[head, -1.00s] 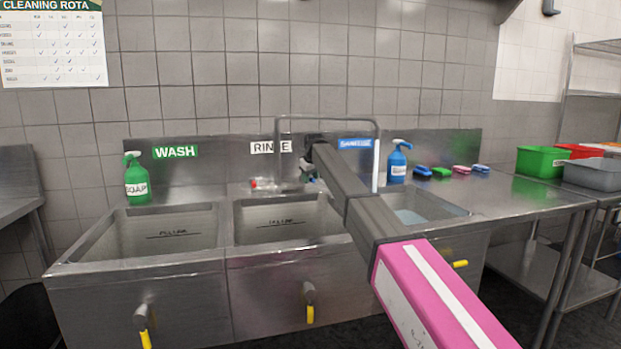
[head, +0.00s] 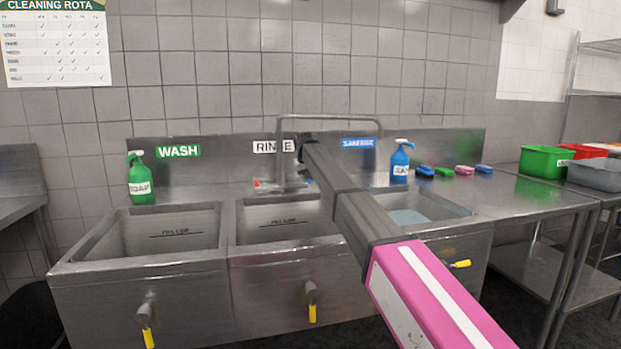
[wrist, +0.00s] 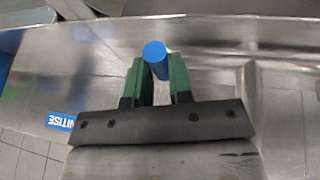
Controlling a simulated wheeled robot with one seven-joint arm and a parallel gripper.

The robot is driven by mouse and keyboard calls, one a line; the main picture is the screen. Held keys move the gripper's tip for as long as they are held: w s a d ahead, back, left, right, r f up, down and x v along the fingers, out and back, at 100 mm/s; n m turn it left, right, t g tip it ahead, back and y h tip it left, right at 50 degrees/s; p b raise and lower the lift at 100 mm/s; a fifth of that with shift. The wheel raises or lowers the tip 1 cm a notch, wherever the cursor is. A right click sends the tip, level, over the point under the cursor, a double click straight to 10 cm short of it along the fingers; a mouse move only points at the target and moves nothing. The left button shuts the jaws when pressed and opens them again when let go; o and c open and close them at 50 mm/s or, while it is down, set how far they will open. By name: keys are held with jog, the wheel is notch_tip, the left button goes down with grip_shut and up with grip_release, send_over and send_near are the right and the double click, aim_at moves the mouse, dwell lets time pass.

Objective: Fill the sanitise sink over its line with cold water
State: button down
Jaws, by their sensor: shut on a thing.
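The sanitise sink (head: 462,211) is the right-hand of three basins in the head view, below the blue label (head: 357,144). Pale bluish water (head: 408,216) shows in it; my arm covers its left part, and I cannot see its fill line. The spout (head: 340,116) arches over from the rinse side, its end above the sanitise sink, with no stream visible. In the wrist view, my gripper (wrist: 161,77) has its green fingers shut around a blue round tap handle (wrist: 155,52). My arm hides this grip in the head view.
The wash sink (head: 128,255) and rinse sink (head: 238,222) show dark fill lines. A red tap handle (head: 261,184) is behind the rinse sink. A green bottle (head: 141,178) and blue bottle (head: 399,163) stand on the back ledge. Yellow-handled drain levers (head: 312,313) stick out in front.

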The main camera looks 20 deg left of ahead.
dwell(0.3)
jog(key=c, duration=1)
grip_release()
jog(key=shift+c, duration=0.2)
jog(key=v, duration=1)
jog(key=shift+s+r, duration=0.2)
jog(key=shift+r, duration=0.2)
jog(key=shift+a, duration=0.1)
